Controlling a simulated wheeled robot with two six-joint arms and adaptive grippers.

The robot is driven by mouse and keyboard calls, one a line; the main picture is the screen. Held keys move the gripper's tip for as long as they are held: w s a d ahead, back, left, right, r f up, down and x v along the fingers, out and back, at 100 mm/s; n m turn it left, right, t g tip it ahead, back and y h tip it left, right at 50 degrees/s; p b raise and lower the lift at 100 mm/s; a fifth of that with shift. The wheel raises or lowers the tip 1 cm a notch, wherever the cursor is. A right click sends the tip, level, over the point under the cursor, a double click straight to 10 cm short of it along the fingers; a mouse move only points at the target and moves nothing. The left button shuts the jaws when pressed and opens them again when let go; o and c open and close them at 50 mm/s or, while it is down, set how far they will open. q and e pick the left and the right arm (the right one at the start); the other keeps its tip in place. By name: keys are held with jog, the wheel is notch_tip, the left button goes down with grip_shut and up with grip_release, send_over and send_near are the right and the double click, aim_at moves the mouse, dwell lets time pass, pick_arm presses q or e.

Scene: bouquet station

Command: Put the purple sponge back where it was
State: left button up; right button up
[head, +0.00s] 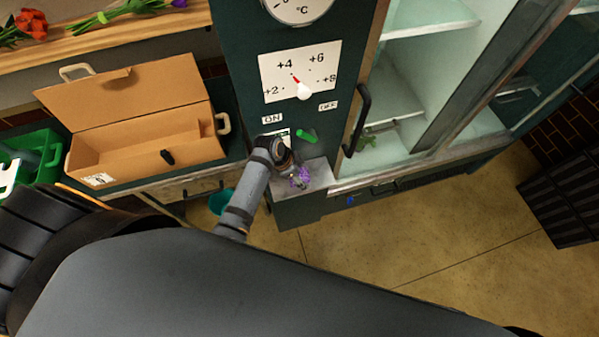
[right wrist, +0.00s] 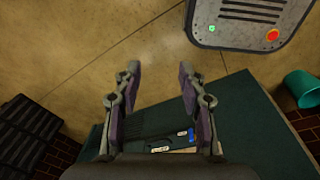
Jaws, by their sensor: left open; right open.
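My left gripper (head: 298,180) is open at a small grey ledge (head: 318,172) on the front of the dark green cabinet, below the ON label. A purple patch shows at its fingertips. I cannot tell whether this is the purple sponge or the gripper's own purple finger pads. I cannot make out the sponge anywhere else. My right gripper (right wrist: 160,84) is open and empty in the right wrist view, with bare floor between its fingertips and the dark green cabinet base below them.
A green lever (head: 307,136) sits just above the left gripper, under a temperature dial (head: 300,72). A black door handle (head: 358,118) and glass-fronted case stand to the right. An open cardboard box (head: 130,95) and green crate (head: 52,160) are left. A teal bucket (right wrist: 302,86) stands on the floor.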

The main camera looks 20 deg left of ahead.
pick_arm(q)
jog(key=b+v, duration=0.1)
jog(key=v, duration=0.3)
jog(key=shift+s+a+r, duration=0.1)
jog(key=shift+r, duration=0.1)
jog(key=b+v, duration=0.1)
jog(key=v, duration=0.6)
jog(key=shift+r, duration=0.3)
pick_arm(e)
jog(key=shift+w+d+f, duration=0.2)
jog(key=shift+w+f, duration=0.15)
jog(key=shift+f, duration=0.15)
jog(key=shift+w+d+f, duration=0.15)
jog(key=shift+w+f, duration=0.15)
jog(key=shift+f, duration=0.15)
pick_arm(q)
jog(key=shift+s, duration=0.15)
pick_arm(e)
jog(key=shift+a, duration=0.2)
